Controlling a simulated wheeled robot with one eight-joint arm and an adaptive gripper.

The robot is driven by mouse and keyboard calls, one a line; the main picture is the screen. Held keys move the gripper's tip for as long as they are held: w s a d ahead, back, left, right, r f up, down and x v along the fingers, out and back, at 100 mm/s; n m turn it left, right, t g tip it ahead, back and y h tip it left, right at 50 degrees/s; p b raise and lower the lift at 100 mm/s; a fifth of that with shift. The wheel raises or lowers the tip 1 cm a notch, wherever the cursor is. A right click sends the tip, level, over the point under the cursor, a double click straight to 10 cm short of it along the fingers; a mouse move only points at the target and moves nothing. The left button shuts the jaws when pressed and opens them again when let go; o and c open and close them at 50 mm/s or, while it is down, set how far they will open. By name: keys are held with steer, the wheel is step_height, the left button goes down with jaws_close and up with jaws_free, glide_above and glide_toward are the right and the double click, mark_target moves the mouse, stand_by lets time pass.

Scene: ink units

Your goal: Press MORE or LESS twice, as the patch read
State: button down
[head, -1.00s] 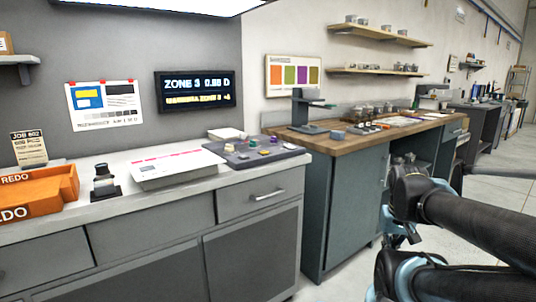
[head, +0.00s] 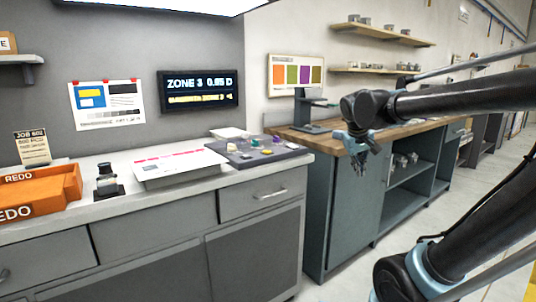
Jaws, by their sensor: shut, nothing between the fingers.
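A dark wall display (head: 199,91) shows a bright line that reads about "ZONE 3 0.65 D". Its yellow second line is blurred; it seems to read "MAGENTA ZONE 3" and a small sign. A dark grey panel (head: 290,153) with several coloured knobs or buttons lies on the right end of the grey counter; no MORE or LESS label is legible. A white printed sheet (head: 180,168) lies left of it. My gripper (head: 361,163) hangs shut and empty, fingers down, right of the panel and in front of the wooden bench, apart from both.
An orange REDO tray (head: 40,192) and a small dark device (head: 106,180) stand on the counter's left. A wooden bench (head: 325,141) with a dark stand (head: 302,110) is behind on the right. The counter's front strip is clear.

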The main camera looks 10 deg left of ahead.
steer(key=w+a+r+n+t, duration=0.1)
steer(key=w+a+r, duration=0.3)
steer(key=a, duration=0.4)
steer(key=w+a+r+n+t, duration=0.1)
steer(key=w+a+r, duration=0.35)
steer(key=a, duration=0.35)
step_height(320, 180, up, 5)
steer(key=n+t+y, duration=0.2)
steer(key=n, duration=0.1)
glide_above(265, 151)
steer(key=shift+w+a+f, duration=0.15)
steer(key=shift+w+f, duration=0.05)
steer(key=shift+w, duration=0.05)
steer(key=shift+f, duration=4.4)
steer(key=shift+f, duration=0.2)
steer(key=shift+f, duration=0.15)
